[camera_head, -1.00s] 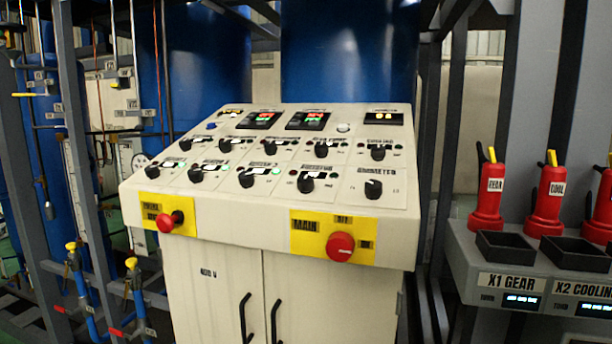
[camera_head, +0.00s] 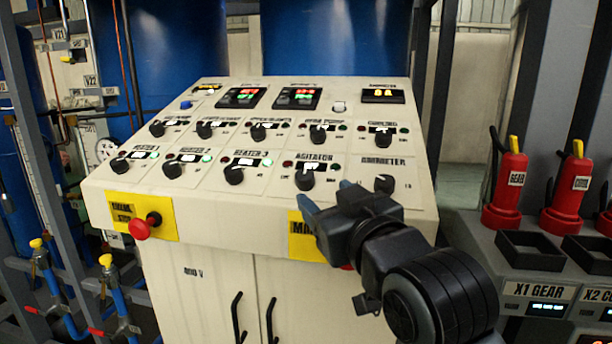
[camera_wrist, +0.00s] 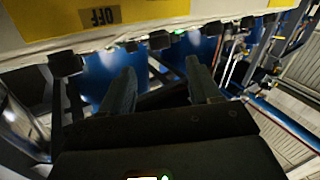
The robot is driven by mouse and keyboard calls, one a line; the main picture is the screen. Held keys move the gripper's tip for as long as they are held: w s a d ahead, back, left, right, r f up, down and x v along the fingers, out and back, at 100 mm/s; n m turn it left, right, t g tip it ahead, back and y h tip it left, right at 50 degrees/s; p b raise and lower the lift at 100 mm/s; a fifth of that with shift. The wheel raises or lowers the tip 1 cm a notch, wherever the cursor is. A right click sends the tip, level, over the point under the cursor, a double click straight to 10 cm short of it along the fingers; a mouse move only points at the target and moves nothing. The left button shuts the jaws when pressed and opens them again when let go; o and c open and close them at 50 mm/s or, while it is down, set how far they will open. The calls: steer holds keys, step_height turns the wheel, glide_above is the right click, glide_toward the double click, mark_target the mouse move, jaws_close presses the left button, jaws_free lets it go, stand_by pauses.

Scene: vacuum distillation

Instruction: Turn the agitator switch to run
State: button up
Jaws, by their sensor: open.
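The agitator switch (camera_head: 304,180) is a black knob in the lower row of the sloped panel, under the "AGITATOR" label, between the Heater 3 knob (camera_head: 234,174) and the ohmmeter knob (camera_head: 384,184). My gripper (camera_head: 325,198) is in front of the panel's lower edge, just below and right of the agitator knob, touching nothing that I can make out. Its two fingers stand apart and empty in the wrist view (camera_wrist: 160,90).
A red emergency button (camera_head: 144,226) sticks out on the cabinet front at left. Other black knobs fill the panel (camera_head: 120,190) closely. A grey shelf with red bottles (camera_head: 507,190) and black trays (camera_head: 530,250) stands at right. Blue tanks (camera_head: 310,40) stand behind.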

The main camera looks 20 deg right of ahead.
mark_target(307, 178)
steer(key=w, duration=0.2)
steer(key=w+p, duration=0.1)
steer(key=w, duration=0.5)
steer(key=shift+d+r, duration=0.1)
steer(key=shift+d, duration=0.15)
steer(key=shift+c, duration=0.3)
steer(key=c, duration=1)
